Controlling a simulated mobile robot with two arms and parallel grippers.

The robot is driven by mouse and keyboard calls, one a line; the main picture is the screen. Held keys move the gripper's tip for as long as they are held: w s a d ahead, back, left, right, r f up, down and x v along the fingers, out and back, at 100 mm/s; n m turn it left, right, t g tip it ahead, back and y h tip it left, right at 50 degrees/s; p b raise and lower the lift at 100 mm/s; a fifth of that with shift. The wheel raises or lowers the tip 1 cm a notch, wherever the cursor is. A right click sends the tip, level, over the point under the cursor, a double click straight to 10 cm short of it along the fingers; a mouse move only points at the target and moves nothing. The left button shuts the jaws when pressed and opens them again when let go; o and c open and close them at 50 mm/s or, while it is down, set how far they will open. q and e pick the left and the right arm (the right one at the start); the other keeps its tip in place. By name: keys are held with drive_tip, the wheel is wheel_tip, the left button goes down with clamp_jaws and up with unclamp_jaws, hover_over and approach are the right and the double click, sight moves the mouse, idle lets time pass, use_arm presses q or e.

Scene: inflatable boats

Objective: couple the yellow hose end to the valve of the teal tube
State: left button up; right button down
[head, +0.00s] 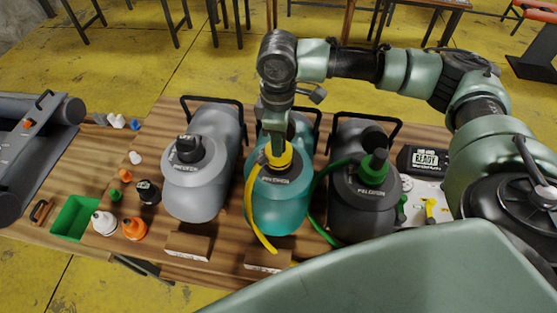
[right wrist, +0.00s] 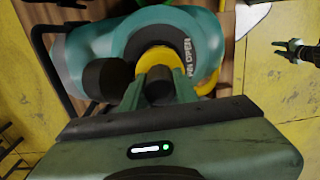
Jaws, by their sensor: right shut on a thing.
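The teal tube (head: 268,205) stands on the wooden table between a grey and a dark tube; it also shows in the right wrist view (right wrist: 112,42). The yellow hose end (head: 279,158) is a ring at the top of the teal tube, over where its valve is. The valve itself is hidden, and I cannot tell whether the ring is seated on it. The yellow hose (head: 251,214) hangs down the tube's front. My right gripper (head: 278,147) points down from above and is shut on the hose end, also seen in the right wrist view (right wrist: 157,85).
The grey tube (head: 195,185) and dark tube (head: 362,205) stand close on either side. A green hose (head: 316,190) runs to the dark tube's top. A green tray (head: 73,218), bottles and small caps lie at left. Wooden blocks (head: 188,246) lie in front.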

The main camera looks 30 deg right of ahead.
drive_tip(key=shift+f, duration=0.9)
idle(0.7)
idle(0.3)
drive_tip(key=shift+r+m+p, duration=0.2)
drive_tip(key=shift+m+p, duration=0.4)
drive_tip(key=shift+f+m, duration=0.2)
drive_tip(key=shift+m, duration=1.2)
drive_tip(key=shift+m, duration=2.1)
